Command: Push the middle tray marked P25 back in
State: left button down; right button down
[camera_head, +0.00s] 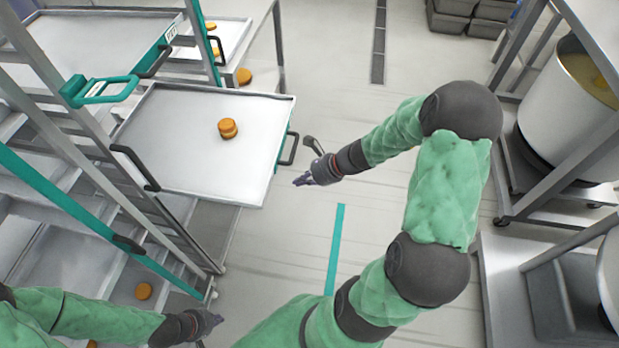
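A pale metal tray (190,125) is pulled far out of the rack, with a teal front strip and a dark handle (288,149) on its right end. A small stack of orange-brown rounds (228,128) stands on it. No P25 marking is readable on this tray. My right gripper (308,163) is beside the handle, just to its right, with its fingers spread and nothing between them. It appears apart from the handle. My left gripper (205,330) is low at the bottom, away from the tray, and looks open and empty; it is partly cut by the frame edge.
The rack (75,110) holds another tray (100,45) at upper left. A large pot (560,120) stands on a right-hand shelf. The middle floor is clear.

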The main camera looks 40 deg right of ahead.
pick_arm(q)
jog(key=shift+f+b, duration=0.65)
jog(key=shift+f, duration=0.2)
pick_arm(e)
jog(key=w+a+f, duration=0.2)
jog(key=w+a, duration=0.2)
jog(key=w, duration=0.1)
jog(key=shift+f, duration=0.2)
jog(key=shift+a, duration=0.15)
